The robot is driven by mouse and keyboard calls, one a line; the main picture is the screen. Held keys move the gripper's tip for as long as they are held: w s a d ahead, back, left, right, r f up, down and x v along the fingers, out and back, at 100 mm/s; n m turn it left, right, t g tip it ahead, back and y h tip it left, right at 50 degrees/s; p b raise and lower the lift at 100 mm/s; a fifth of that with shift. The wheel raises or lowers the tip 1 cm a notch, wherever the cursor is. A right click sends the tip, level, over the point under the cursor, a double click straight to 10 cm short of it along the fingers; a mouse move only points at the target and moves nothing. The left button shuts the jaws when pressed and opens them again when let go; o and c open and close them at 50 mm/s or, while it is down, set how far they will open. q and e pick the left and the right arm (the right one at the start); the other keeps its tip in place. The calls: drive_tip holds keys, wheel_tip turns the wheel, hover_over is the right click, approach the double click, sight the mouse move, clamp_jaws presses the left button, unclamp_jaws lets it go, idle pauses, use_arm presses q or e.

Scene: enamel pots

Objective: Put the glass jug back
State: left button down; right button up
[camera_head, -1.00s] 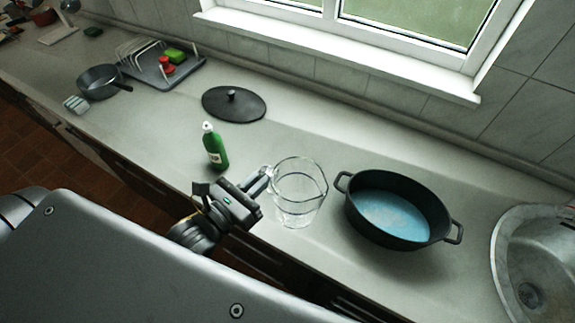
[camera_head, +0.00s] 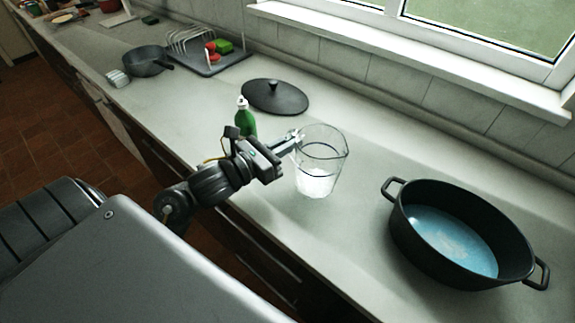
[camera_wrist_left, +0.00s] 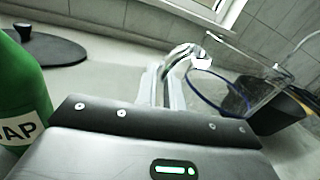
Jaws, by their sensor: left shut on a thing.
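The clear glass jug (camera_head: 320,172) is upright over the counter in the head view, left of the black pot. Whether its base touches the counter I cannot tell. My left gripper (camera_head: 292,139) is shut on the jug's handle at its left side. In the left wrist view the gripper fingers (camera_wrist_left: 165,88) meet the handle, and part of the jug (camera_wrist_left: 235,85) shows at the right. My right gripper is not in view.
A black pot (camera_head: 408,227) with blue liquid stands right of the jug. A green soap bottle (camera_head: 246,123) stands close behind my left gripper. A black lid (camera_head: 290,101), dish rack (camera_head: 222,66) and grey pan (camera_head: 140,66) lie further left. Counter around the lid is clear.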

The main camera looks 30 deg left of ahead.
use_arm(q)
drive_tip(key=f, duration=0.2)
drive_tip(key=w+a+f, duration=0.1)
drive_tip(key=shift+f+p, duration=0.2)
drive_tip(key=shift+p, duration=0.2)
drive_tip(key=shift+f, duration=0.5)
drive_tip(key=shift+f, duration=0.2)
drive_tip(key=c, duration=1.5)
unclamp_jaws()
